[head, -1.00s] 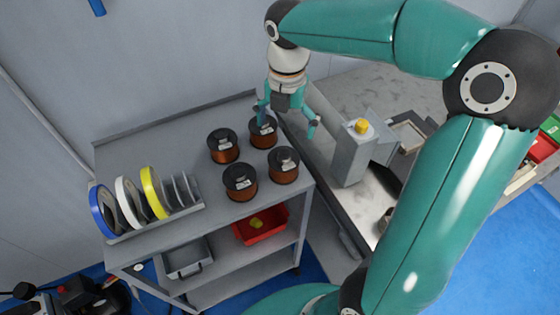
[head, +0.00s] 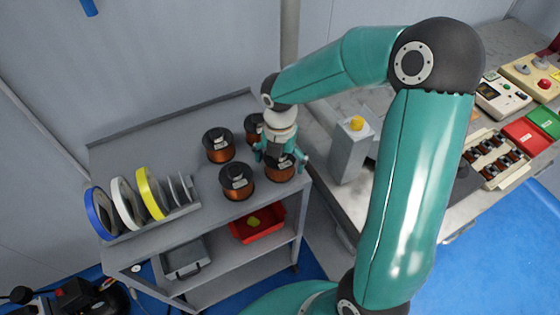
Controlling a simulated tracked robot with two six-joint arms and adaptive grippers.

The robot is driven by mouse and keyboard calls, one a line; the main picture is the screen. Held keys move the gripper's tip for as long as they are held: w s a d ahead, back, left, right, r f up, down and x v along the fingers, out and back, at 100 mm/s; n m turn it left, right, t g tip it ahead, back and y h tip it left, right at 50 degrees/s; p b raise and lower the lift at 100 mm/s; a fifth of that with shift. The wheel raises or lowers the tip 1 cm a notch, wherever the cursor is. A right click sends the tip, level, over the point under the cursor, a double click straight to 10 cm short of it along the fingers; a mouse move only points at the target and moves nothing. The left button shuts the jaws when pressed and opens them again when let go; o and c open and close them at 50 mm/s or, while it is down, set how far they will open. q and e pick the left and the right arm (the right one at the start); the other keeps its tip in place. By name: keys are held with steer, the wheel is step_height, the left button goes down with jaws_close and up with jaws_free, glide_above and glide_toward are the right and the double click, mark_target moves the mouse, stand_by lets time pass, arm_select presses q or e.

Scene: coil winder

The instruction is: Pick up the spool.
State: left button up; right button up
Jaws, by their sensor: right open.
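Several copper-wound spools with black flanges stand upright on the top of the grey shelf cart. One is at the back left (head: 219,146), one at the front left (head: 237,183), one at the front right (head: 281,170), and one at the back right (head: 253,127), partly hidden by my arm. My right gripper (head: 282,160) is open, pointing down over the front right spool, with its fingers on either side of the spool's top. I cannot tell whether they touch it. My left gripper is not in view.
Blue, white and yellow tape rolls (head: 150,194) stand in a rack on the cart's left. A red bin (head: 257,224) and a grey bin (head: 186,259) sit on the lower shelf. A grey box with a yellow button (head: 350,150) stands on the bench, right of the gripper.

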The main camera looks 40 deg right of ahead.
steer(key=shift+f, duration=0.15)
steer(key=c, duration=1.6)
step_height(320, 180, up, 20)
steer(key=shift+p, duration=0.45)
